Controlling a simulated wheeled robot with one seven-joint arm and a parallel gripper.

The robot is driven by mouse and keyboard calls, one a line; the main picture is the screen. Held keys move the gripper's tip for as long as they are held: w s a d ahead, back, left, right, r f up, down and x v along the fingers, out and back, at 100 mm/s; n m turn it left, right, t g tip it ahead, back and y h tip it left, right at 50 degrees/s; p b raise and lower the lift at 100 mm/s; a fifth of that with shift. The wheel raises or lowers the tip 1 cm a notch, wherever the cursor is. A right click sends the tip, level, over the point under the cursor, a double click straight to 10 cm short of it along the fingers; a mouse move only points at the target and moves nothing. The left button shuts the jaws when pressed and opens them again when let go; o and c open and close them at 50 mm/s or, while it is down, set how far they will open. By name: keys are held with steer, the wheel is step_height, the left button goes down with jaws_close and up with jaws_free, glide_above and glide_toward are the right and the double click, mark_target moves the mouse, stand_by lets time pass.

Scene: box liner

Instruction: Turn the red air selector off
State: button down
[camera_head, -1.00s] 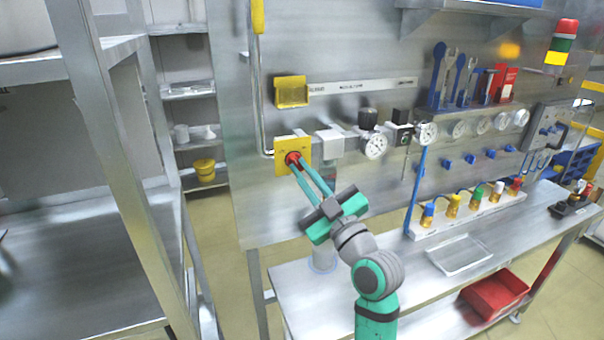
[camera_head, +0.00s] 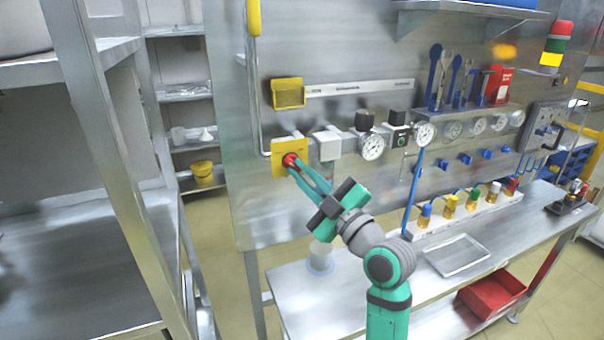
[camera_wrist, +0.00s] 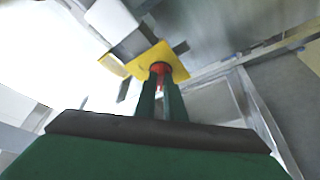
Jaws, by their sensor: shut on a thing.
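The red air selector (camera_head: 290,160) is a round red knob on a yellow plate (camera_head: 303,147) at the left of the metal panel. It also shows in the wrist view (camera_wrist: 160,68), in front of the yellow plate (camera_wrist: 148,57). My gripper (camera_head: 292,165) reaches it from the lower right with its two long green fingers. In the wrist view the fingertips (camera_wrist: 161,76) are shut on the red knob. The fingers hide part of the knob, and I cannot read its setting.
A white box (camera_head: 328,146) and a round gauge (camera_head: 371,146) sit right of the yellow plate. A yellow holder (camera_head: 288,94) is above it. A clear cup (camera_head: 320,257) stands on the bench below my gripper. A metal tray (camera_head: 457,256) lies further right.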

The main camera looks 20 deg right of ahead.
steer(key=shift+f, duration=0.1)
steer(key=c, duration=1.8)
jaws_free()
steer(key=shift+c, duration=0.2)
steer(key=shift+s, duration=0.1)
steer(key=v, duration=1)
steer(key=shift+s+d, duration=0.2)
steer(key=shift+s, duration=0.1)
steer(key=shift+f, duration=0.1)
